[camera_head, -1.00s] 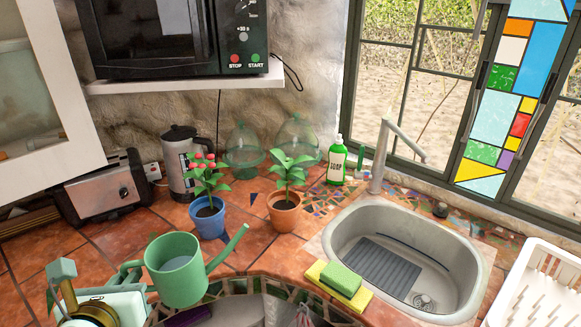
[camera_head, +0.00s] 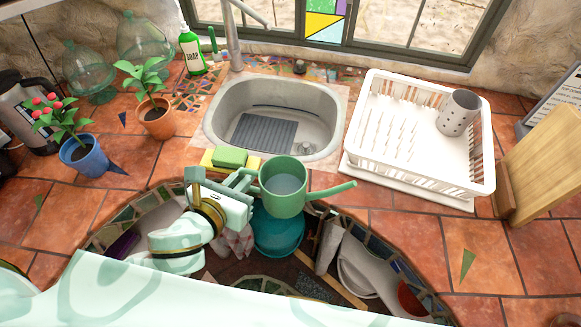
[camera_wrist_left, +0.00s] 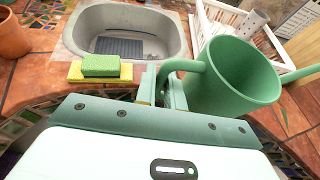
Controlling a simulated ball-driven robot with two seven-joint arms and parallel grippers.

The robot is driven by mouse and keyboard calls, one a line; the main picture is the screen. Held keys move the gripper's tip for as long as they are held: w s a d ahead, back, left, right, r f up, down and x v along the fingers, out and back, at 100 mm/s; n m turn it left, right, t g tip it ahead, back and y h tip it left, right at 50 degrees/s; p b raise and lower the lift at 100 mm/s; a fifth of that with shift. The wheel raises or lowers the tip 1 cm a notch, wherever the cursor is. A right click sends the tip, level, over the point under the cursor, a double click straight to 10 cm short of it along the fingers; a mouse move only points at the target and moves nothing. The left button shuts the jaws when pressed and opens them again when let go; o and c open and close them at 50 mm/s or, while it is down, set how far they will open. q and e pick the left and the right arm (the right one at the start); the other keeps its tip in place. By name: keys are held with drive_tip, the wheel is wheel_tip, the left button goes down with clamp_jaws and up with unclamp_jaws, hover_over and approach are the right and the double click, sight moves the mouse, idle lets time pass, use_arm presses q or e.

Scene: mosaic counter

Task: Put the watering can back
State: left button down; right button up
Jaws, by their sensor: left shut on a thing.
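The green watering can (camera_head: 283,190) is upright in the head view, in front of the sink, with its spout pointing right. My left gripper (camera_head: 243,181) is shut on its handle and holds it over the front edge of the counter, above the open shelf. In the left wrist view the can (camera_wrist_left: 232,82) fills the right side, and the fingers of my left gripper (camera_wrist_left: 164,88) close around its handle. The can's inside looks greyish; I cannot tell whether it holds water. My right gripper is not in view.
The sink (camera_head: 217,125) lies behind the can, with a green and yellow sponge (camera_head: 230,157) at its front. A white dish rack (camera_head: 353,168) stands right of it. Potted plants stand left, in blue (camera_head: 87,160) and terracotta (camera_head: 155,120) pots.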

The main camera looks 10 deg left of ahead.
use_arm(q)
drive_tip(key=w+f+b, duration=0.1)
drive_tip(key=w+f, duration=0.2)
drive_tip(key=w, duration=0.1)
drive_tip(key=w+f+b, duration=0.1)
drive_tip(key=w+f, duration=0.2)
drive_tip(key=w, duration=0.2)
drive_tip(key=w+f+b, duration=0.1)
drive_tip(key=w+f, duration=0.3)
drive_tip(key=shift+w+a+b, duration=0.15)
drive_tip(key=shift+w+b, duration=0.05)
drive_tip(key=shift+b, duration=0.15)
drive_tip(key=shift+w+f+b, duration=0.1)
drive_tip(key=shift+f+b, duration=0.45)
drive_tip(key=shift+f, duration=0.95)
drive_tip(key=shift+f, duration=0.15)
drive_tip(key=c, duration=1.5)
unclamp_jaws()
